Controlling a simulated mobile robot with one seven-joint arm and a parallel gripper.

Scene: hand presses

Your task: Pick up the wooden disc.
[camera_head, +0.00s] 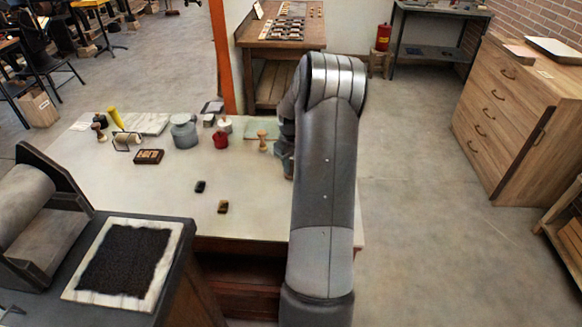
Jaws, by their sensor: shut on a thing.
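I cannot make out the wooden disc anywhere in the head view. My gripper (284,160) shows only in part, as dark grey pieces at the left edge of my arm, over the right part of the pale table (262,205). My arm hides its fingertips. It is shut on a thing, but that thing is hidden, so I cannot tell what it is. A wooden-handled stamp (262,140) stands upright just left of my gripper.
A grey pot (184,131), a red pot (221,140), a roller (127,140) and a type block (149,157) are on the table. Two small dark blocks lie nearer the front. A press (45,215) stands at left. The table's front middle is mostly clear.

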